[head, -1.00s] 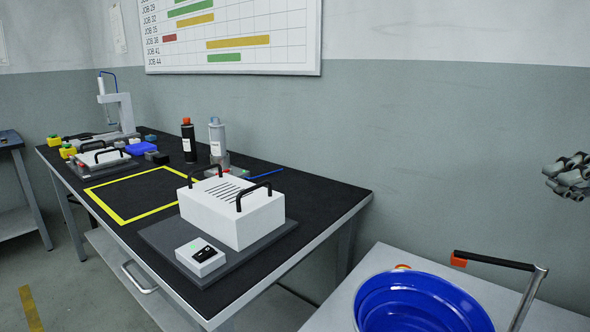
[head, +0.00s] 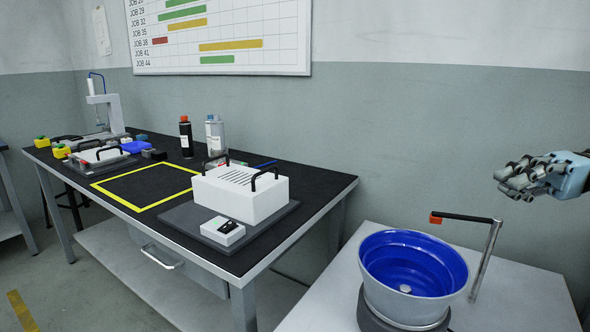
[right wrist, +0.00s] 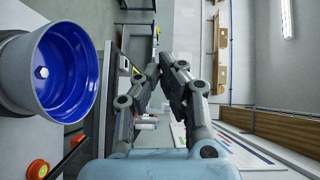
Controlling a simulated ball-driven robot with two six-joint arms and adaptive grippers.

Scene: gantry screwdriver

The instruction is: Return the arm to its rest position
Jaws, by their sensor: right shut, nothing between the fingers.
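My right gripper (head: 522,176) is in the head view at the right edge, in the air in front of the grey wall. It is shut and empty, above and to the right of the blue bowl. In the right wrist view its fingers (right wrist: 165,68) show in the middle with nothing between them. My left gripper is not in either view.
A blue-lined bowl machine (head: 412,265) stands on a light table (head: 520,300) at the lower right, with an upright handle (head: 483,262) beside it. A black workbench (head: 300,230) on the left carries a white box (head: 240,197) and bottles (head: 186,138).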

